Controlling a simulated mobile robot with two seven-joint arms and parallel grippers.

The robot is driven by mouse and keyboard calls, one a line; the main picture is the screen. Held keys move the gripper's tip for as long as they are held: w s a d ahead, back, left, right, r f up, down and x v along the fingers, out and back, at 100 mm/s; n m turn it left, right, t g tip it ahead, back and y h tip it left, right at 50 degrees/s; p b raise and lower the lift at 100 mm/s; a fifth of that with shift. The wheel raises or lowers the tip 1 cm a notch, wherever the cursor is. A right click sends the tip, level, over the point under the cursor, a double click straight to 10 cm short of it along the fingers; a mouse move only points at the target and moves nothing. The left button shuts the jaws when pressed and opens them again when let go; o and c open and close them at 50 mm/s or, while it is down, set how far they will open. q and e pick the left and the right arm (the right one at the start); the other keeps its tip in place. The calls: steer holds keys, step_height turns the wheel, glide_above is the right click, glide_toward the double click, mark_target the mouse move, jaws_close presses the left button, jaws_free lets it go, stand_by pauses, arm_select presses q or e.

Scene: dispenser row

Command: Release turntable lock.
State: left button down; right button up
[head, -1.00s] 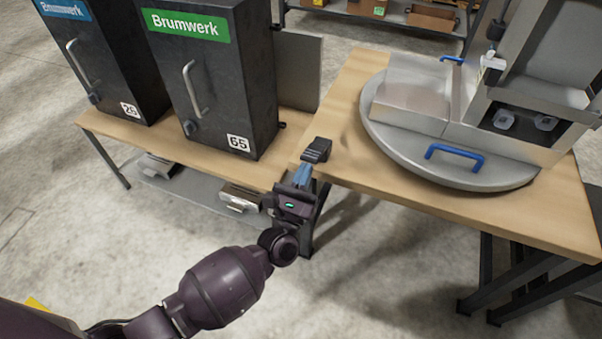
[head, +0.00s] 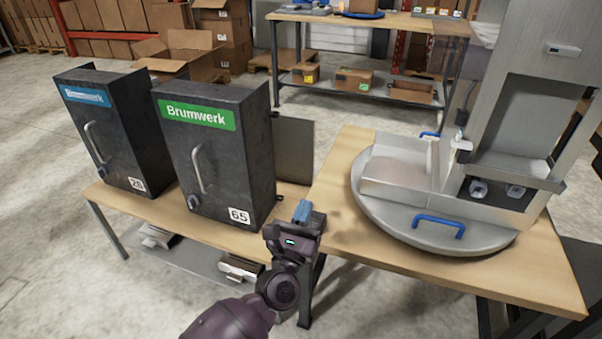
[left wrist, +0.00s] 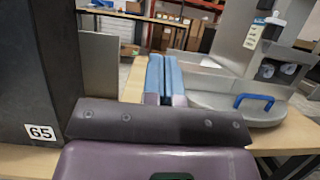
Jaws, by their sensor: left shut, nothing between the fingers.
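The turntable (head: 400,232) is a round grey metal plate on the wooden table at right, with a blue handle (head: 439,226) at its front. Its plate and blue handle also show at the right of the left wrist view (left wrist: 254,101). My right gripper is not in view.
A metal dispenser (head: 500,165) stands on the turntable. The table's front right (head: 520,265) is clear.

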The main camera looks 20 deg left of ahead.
arm_select(q)
step_height(320, 180, up, 9)
steer(key=p, duration=0.3)
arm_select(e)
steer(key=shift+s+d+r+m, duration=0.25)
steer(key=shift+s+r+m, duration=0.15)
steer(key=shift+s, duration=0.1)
arm_select(q)
steer(key=shift+a, duration=0.1)
